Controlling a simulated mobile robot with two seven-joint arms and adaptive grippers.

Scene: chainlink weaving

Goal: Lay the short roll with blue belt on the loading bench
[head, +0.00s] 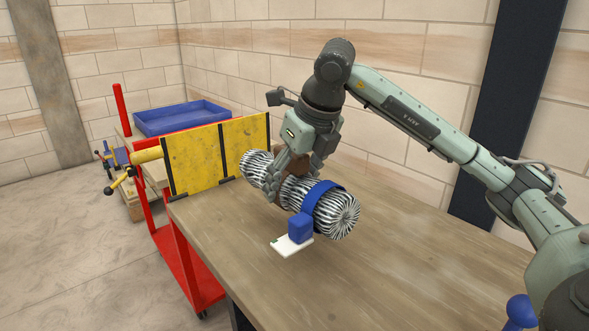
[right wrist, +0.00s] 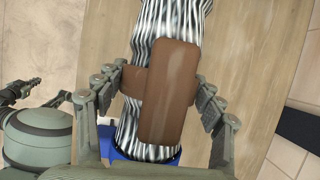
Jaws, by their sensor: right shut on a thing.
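The short roll with blue belt (head: 336,216) is a ribbed silver wire cylinder with a blue belt (head: 316,203) near its near end. My right gripper (head: 285,182) is shut on its middle, at a brown band that shows clearly in the right wrist view (right wrist: 171,92). A blue block (head: 301,227) with a white plate (head: 292,246) under it sits at the belt's left side. The roll lies lengthwise over the wooden bench (head: 400,262); I cannot tell whether it touches the top. The left gripper is not in view.
A yellow panel (head: 205,157) with black straps stands along the bench's far left edge. Beyond it are a red trolley frame (head: 172,258) and a blue tray (head: 180,117). The bench top right of the roll is clear. A brick wall runs behind.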

